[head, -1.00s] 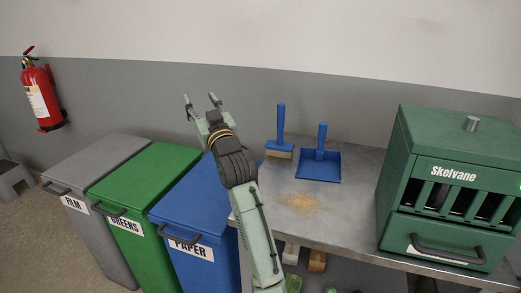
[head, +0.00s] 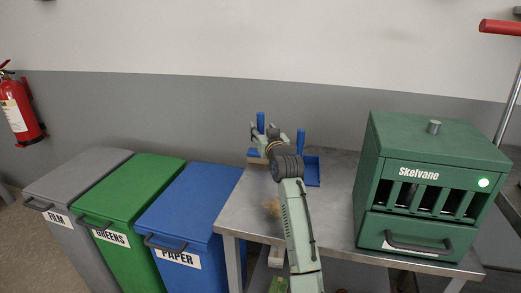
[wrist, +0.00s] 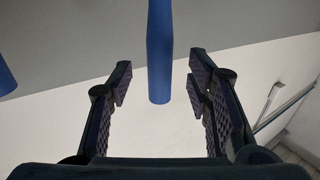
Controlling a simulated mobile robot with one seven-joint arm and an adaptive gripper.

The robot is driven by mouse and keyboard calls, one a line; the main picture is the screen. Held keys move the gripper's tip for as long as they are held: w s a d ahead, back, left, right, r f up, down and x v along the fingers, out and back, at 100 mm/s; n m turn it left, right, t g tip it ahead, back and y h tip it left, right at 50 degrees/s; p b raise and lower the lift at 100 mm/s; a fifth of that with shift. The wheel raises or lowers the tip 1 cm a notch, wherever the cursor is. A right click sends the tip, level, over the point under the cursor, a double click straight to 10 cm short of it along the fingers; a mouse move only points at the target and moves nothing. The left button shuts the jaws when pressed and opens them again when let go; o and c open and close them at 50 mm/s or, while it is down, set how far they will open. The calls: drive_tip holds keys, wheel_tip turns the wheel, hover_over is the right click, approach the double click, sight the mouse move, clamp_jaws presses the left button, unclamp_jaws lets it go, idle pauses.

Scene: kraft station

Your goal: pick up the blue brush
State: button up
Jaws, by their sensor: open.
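My gripper (head: 264,134) is at the brush handle in the head view. In the wrist view my gripper (wrist: 158,88) is open, its two fingers to either side of the blue handle (wrist: 160,45). The handle's end shows between them, with gaps on both sides and no finger visibly touching it.
A blue dustpan (head: 312,172) with an upright handle stands just right of the brush. A green Skelvane box (head: 408,250) fills the table's right part. Paper (head: 190,210), greens (head: 125,200) and film (head: 75,185) bins stand left. Brown debris lies on the table, partly behind my arm.

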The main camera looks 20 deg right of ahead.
sight(262, 127)
drive_tip(key=w+p, duration=0.1)
drive_tip(key=w, duration=0.3)
drive_tip(key=shift+d+f, duration=0.1)
drive_tip(key=shift+d, duration=0.05)
drive_tip(key=shift+c, duration=0.2)
clamp_jaws()
